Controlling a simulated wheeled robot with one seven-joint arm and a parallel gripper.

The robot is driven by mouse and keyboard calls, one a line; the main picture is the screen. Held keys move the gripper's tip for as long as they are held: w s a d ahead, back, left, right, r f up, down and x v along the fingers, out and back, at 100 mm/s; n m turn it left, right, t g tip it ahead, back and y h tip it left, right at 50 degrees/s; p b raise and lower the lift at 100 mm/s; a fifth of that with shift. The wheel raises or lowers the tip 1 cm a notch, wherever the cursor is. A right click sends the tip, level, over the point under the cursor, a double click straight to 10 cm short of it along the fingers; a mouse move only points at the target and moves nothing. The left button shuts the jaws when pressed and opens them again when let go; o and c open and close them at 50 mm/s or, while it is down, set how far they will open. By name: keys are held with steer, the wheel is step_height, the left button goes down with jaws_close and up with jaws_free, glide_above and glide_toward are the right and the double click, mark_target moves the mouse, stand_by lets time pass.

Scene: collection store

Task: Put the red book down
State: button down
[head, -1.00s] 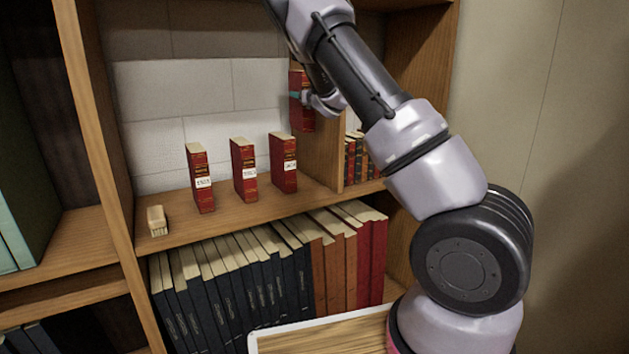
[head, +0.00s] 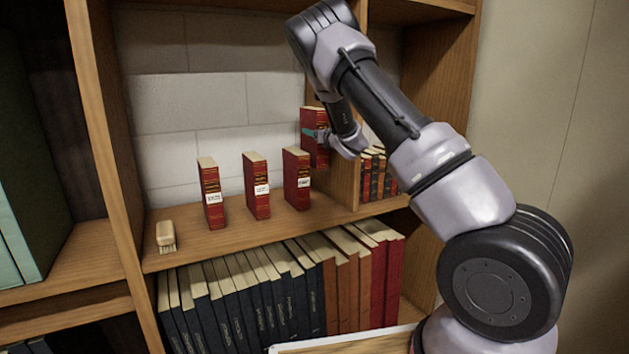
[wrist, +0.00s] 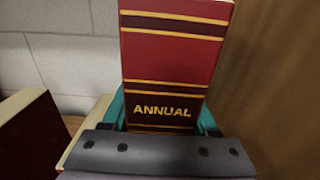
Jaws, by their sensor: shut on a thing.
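The red book (head: 317,150) is upright in my gripper (head: 316,134), to the right of the row of standing red books and beside the wooden divider. In the wrist view the red book (wrist: 172,60) has gold and dark bands and the word ANNUAL on its spine. The teal fingers of my gripper (wrist: 163,117) are shut on its two sides. Its lower end looks level with the upper part of the neighbouring book in the head view. I cannot tell whether it touches the shelf (head: 240,236).
Three similar red books with white labels (head: 211,195) (head: 257,188) (head: 297,182) stand spaced along the shelf. Dark, brown and red volumes (head: 240,300) fill the shelf below.

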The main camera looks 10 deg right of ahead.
step_height(320, 180, down, 14)
steer(key=shift+c, duration=2.2)
jaws_free()
steer(key=shift+f, duration=0.15)
steer(key=v, duration=1.2)
steer(key=shift+s, duration=0.1)
